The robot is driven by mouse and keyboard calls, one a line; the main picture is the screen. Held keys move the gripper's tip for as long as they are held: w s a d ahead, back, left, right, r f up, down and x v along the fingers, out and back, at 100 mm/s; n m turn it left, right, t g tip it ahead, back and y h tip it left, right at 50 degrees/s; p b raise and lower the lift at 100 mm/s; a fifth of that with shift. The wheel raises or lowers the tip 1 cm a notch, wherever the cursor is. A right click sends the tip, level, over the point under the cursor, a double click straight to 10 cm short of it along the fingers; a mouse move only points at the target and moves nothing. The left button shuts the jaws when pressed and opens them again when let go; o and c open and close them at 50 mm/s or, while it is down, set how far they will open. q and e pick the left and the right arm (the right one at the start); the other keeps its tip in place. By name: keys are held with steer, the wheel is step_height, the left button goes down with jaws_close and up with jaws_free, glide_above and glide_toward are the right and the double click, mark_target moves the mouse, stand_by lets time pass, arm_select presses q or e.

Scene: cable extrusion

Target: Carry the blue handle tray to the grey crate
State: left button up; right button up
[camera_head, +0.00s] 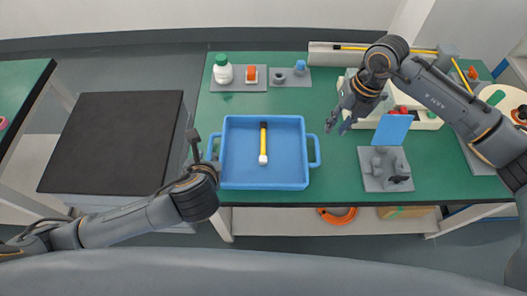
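The blue handle tray (292,180) lies flat at the front edge of the green table. A tool (263,140) with a yellow and black handle and a white end lies in it. My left gripper (204,150) is at the tray's left handle, which it partly hides; whether its fingers are closed on it is unclear. My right gripper (338,124) is apart from the tray, above and right of its right handle (315,151); its fingers look spread and empty. A dark, flat-topped block (112,140) stands left of the table and may be the grey crate.
A gap of floor separates the block from the green table (340,185). A grey stand with a blue panel (392,130) sits right of the tray. A white bottle (222,70) and small parts are at the back. A light bin (425,118) lies beneath my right arm.

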mark_target(210, 146)
steer(key=shift+a+f, duration=0.1)
